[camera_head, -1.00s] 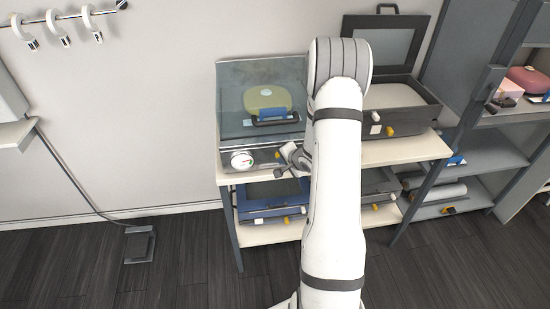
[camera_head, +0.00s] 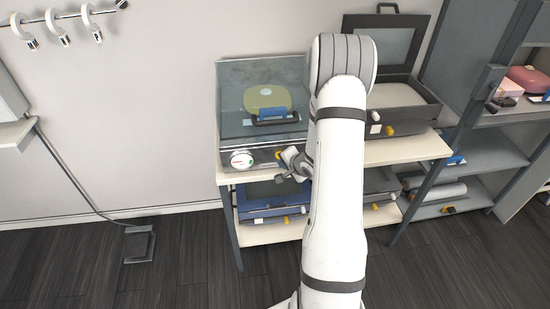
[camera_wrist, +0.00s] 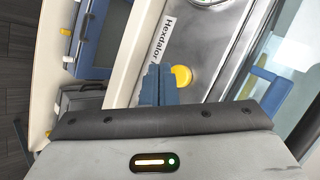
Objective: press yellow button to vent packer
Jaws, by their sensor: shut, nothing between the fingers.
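The packer (camera_head: 262,103) is a clear-lidded box on the upper shelf, with a yellow-green item and a blue-handled part inside. The round yellow button (camera_wrist: 181,76) sits on that panel below the lettering. My gripper (camera_wrist: 158,84) is shut and empty, its blue fingertips just left of the button in the wrist view. I cannot tell whether they touch it. In the head view my gripper (camera_head: 284,168) is in front of the packer's front panel, right of the round white dial (camera_head: 242,160).
An open dark case (camera_head: 398,95) stands right of the packer on the same shelf (camera_head: 405,149). A grey rack (camera_head: 472,155) stands at the right. The floor at the left is mostly clear.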

